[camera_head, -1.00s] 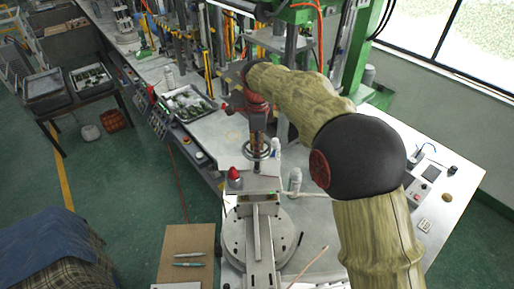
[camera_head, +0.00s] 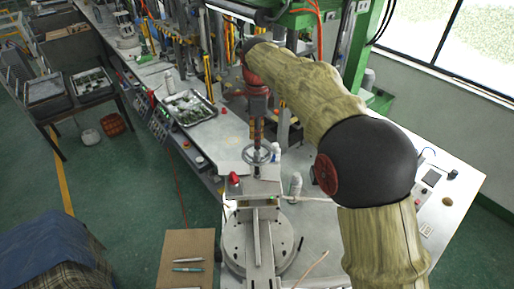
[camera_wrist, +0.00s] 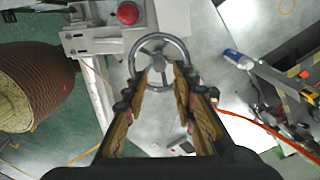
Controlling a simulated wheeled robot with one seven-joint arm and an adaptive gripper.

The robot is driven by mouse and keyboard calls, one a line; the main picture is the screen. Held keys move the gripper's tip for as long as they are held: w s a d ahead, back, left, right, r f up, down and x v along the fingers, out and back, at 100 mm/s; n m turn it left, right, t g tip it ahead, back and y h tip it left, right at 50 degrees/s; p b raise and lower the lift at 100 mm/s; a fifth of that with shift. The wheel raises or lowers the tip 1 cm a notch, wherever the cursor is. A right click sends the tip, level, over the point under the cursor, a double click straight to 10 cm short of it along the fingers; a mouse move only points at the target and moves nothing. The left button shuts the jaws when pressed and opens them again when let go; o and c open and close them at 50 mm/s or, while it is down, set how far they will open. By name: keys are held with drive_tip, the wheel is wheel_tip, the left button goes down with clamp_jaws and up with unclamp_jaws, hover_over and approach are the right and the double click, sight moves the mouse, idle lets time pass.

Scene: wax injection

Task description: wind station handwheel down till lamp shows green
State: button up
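The grey spoked handwheel (camera_head: 258,154) sits on top of the station (camera_head: 262,187) in the head view. In the wrist view the handwheel (camera_wrist: 160,46) lies straight ahead of my gripper (camera_wrist: 161,76). My gripper (camera_head: 258,141) points down at the wheel from above. Its two fingers are apart, with the wheel's hub and spokes showing between them. I cannot tell whether the fingertips touch the wheel. A red dome (camera_head: 235,179) sits left of the wheel; it also shows in the wrist view (camera_wrist: 128,12). A tiny green spot (camera_head: 272,198) shows on the station's front; I cannot tell whether it is the lamp.
A white bottle (camera_head: 295,185) stands right of the station. A metal tray of parts (camera_head: 189,108) lies behind on the left. A brown board with pens (camera_head: 186,246) is at the front left. A control box (camera_head: 431,178) is on the right.

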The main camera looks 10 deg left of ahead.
wheel_tip(320, 180, up, 5)
drive_tip(key=shift+r, duration=0.1)
idle(0.6)
drive_tip(key=f+n, duration=0.2)
drive_tip(key=n, duration=0.1)
drive_tip(key=f+n, duration=0.2)
drive_tip(key=s+f+n, duration=0.1)
drive_tip(key=f+n, duration=0.1)
drive_tip(key=n, duration=0.1)
drive_tip(key=shift+s+d+n, duration=0.1)
drive_tip(key=shift+d+n, duration=0.2)
drive_tip(key=shift+d, duration=0.1)
drive_tip(key=s+d+f+n+t+b, duration=0.2)
drive_tip(key=s+d+f+n+b, duration=0.1)
drive_tip(key=s+d+f+b, duration=0.9)
drive_tip(key=s+d+f+n+t+b, duration=0.3)
drive_tip(key=s+d+f+b, duration=0.9)
drive_tip(key=s+d+b, duration=0.5)
drive_tip(key=shift+s+f+n+t, duration=0.3)
drive_tip(key=shift+s+f+n, duration=0.1)
drive_tip(key=shift+s, duration=0.8)
